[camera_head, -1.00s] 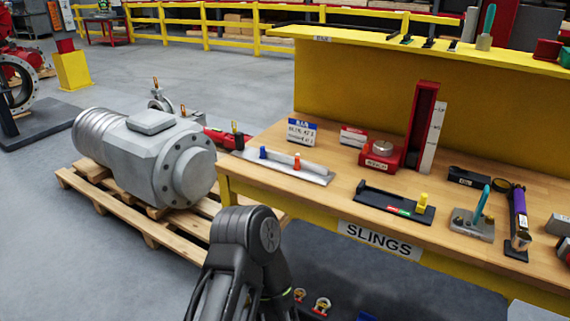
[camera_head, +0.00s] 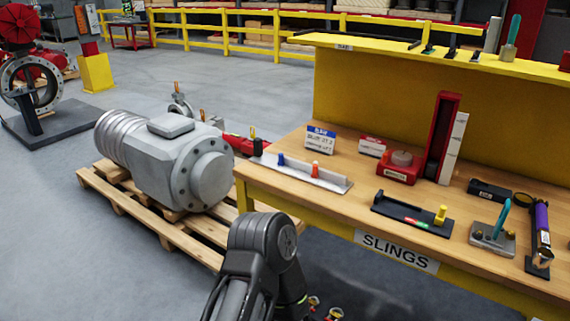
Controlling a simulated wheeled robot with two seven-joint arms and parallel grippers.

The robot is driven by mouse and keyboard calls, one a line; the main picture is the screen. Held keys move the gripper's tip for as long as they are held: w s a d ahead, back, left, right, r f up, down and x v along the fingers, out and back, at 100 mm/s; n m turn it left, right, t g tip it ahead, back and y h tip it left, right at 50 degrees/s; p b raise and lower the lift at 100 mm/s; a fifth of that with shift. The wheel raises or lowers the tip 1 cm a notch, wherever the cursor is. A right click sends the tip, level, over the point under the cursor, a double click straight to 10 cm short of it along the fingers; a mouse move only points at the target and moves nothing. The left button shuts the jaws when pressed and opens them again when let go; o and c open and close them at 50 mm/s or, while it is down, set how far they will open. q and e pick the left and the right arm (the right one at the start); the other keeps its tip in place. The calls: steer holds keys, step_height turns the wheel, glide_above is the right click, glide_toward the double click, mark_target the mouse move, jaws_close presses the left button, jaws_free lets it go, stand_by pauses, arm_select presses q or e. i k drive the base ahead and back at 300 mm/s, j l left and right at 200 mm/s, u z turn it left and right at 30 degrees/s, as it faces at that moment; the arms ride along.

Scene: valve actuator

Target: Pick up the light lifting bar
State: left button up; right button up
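A pale silver bar (camera_head: 322,180) lies on the left end of the wooden bench top (camera_head: 361,238). It carries a blue peg and an orange-red peg. A black bar-like tray (camera_head: 393,205) with a yellow knob and a red-green label lies to its right. The frames do not say for certain which one is the light lifting bar. A bent dark arm link of mine (camera_head: 263,237) rises at the bottom centre, in front of the bench. Neither of my grippers shows.
A red fixture (camera_head: 397,171), small cards, a teal-handled block (camera_head: 493,238) and a purple-handled tool (camera_head: 541,226) crowd the bench. A yellow shelf (camera_head: 430,60) stands behind. A grey actuator (camera_head: 180,160) rests on a wooden pallet (camera_head: 168,228) at left. Grey floor lies open beyond.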

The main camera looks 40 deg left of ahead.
mark_target(334, 182)
steer(key=i+j, duration=0.15)
steer(key=j, duration=0.25)
steer(key=i+j, duration=0.15)
steer(key=j, duration=0.2)
steer(key=i+j, duration=0.15)
steer(key=j, duration=0.25)
steer(key=i+j, duration=0.2)
steer(key=j, duration=0.2)
steer(key=i+j, duration=0.15)
steer(key=j, duration=0.2)
steer(key=i+j, duration=0.15)
steer(key=j, duration=0.25)
steer(key=i+j, duration=0.15)
steer(key=j, duration=0.25)
